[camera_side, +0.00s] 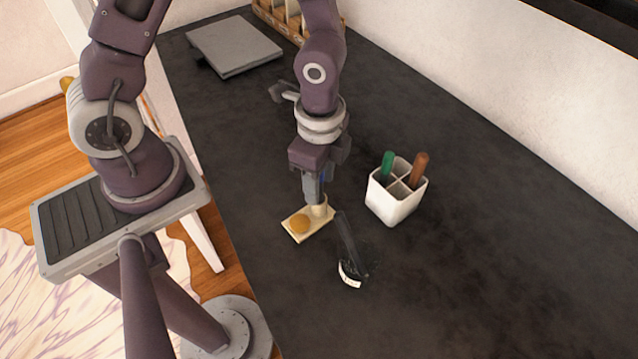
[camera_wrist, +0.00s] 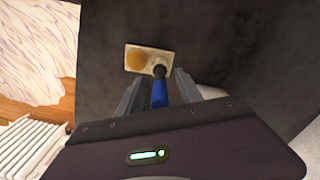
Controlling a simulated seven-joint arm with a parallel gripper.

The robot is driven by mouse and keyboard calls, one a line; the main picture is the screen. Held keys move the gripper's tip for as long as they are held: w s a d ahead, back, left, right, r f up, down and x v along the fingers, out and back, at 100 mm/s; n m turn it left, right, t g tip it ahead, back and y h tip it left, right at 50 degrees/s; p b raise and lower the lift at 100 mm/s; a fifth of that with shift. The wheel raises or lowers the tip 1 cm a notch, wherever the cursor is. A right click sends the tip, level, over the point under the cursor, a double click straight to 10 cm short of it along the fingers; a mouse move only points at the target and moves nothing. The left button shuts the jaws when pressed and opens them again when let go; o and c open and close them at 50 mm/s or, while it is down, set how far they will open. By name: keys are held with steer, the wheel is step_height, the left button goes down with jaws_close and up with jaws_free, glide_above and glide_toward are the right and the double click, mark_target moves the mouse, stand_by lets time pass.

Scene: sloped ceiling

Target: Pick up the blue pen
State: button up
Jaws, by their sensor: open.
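The blue pen (camera_wrist: 159,94) shows in the wrist view between the two fingers of my gripper (camera_wrist: 160,77), with dark space on both sides of it. In the side view my gripper (camera_side: 315,197) points down just above the stand (camera_side: 298,236). A bit of blue (camera_side: 324,175) shows by the fingers; they hide most of the pen. The pen seems to stand upright in the stand's socket. My gripper is open around it.
A white divided cup (camera_side: 394,209) with a green pen (camera_side: 387,163) and a brown pen (camera_side: 420,168) stands to the right. A black object (camera_side: 349,250) lies close in front. A grey flat box (camera_side: 235,46) and wooden organizer (camera_side: 268,14) are at the back. The table's right side is clear.

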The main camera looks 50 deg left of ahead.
steer(key=shift+f, duration=0.3)
jaws_close()
step_height(320, 180, up, 10)
steer(key=shift+r, duration=0.1)
stand_by(0.3)
